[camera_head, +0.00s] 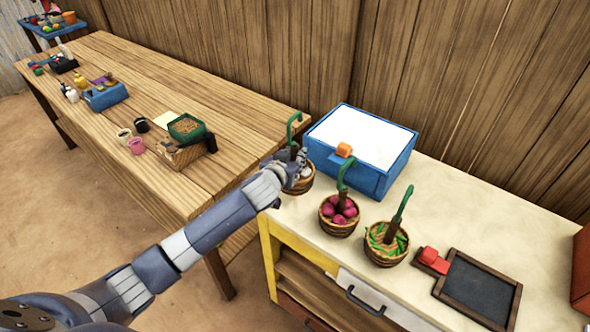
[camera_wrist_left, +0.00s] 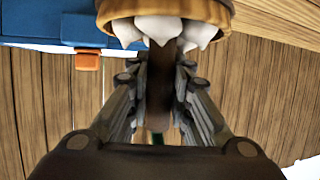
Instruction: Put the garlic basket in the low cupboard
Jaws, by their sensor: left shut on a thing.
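The garlic basket (camera_head: 301,186) is a small woven basket with white bulbs and a green hooked handle, at the left end of the pale counter. My left gripper (camera_head: 290,160) is shut on its brown upright stem and partly hides it. In the left wrist view the fingers (camera_wrist_left: 157,78) close on the stem, with the basket (camera_wrist_left: 165,8) and white garlic at the top edge. I cannot tell whether the basket touches the counter. The low cupboard (camera_head: 300,272) is under the counter, with a yellow frame and an open-looking front. My right gripper is not in view.
A basket of red onions (camera_head: 339,222) and one of green pods (camera_head: 386,250) stand to the right. A blue box (camera_head: 370,178) with a white top is behind them. A slate (camera_head: 480,289) lies further right. A white drawer (camera_head: 385,306) sits below the countertop.

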